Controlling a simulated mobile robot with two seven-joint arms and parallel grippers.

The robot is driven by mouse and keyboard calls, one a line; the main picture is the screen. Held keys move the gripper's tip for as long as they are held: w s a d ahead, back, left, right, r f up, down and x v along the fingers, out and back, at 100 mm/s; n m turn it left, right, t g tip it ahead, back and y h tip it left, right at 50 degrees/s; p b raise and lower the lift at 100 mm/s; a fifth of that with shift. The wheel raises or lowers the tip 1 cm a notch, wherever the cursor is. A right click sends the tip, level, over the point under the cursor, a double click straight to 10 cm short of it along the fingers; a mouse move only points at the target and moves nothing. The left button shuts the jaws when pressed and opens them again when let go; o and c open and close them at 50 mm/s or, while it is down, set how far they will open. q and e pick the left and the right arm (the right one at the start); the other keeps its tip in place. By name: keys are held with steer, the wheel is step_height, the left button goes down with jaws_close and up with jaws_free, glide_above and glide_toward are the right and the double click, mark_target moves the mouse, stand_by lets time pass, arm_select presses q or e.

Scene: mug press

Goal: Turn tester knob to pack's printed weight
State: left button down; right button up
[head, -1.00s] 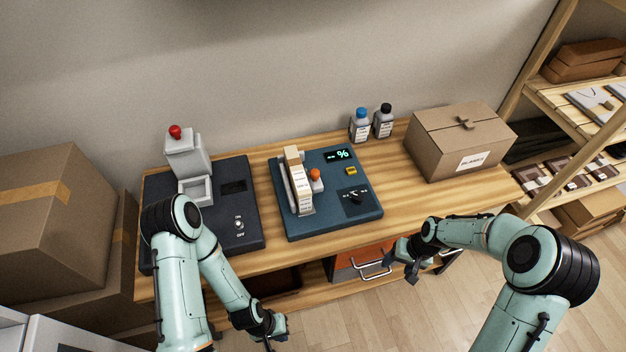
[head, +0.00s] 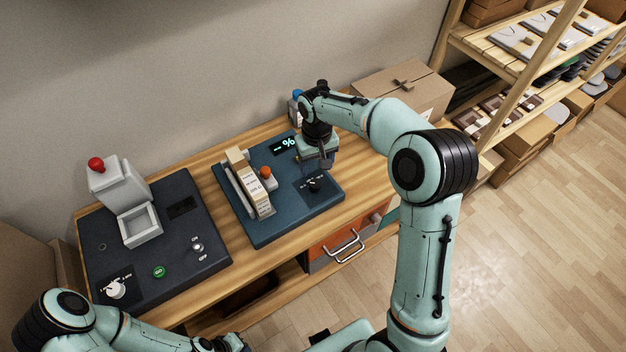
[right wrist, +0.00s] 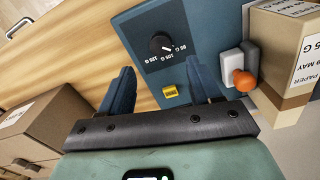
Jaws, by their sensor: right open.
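The blue-grey tester (head: 265,228) lies on the bench with a lit "%" display (head: 284,145). Its black knob (head: 314,186) sits on a dark dial plate near the front right; it also shows in the right wrist view (right wrist: 160,43). Gram labels surround it; its pale mark points towards the lower-right label there. My right gripper (head: 322,164) is open and empty, above and just behind the knob. My left gripper (head: 232,343) is mostly cut off.
An orange button (right wrist: 244,81) and a small yellow label (right wrist: 171,95) are near the knob. A dark press machine (head: 160,235) stands left on the bench. A cardboard box (head: 400,85) and bottles (head: 296,103) are behind my right arm.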

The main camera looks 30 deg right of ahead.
mark_target(315, 183)
step_height(315, 183, down, 8)
steer(key=shift+w+f, duration=0.1)
steer(key=shift+f, duration=0.05)
stand_by(0.3)
steer(key=c, duration=1)
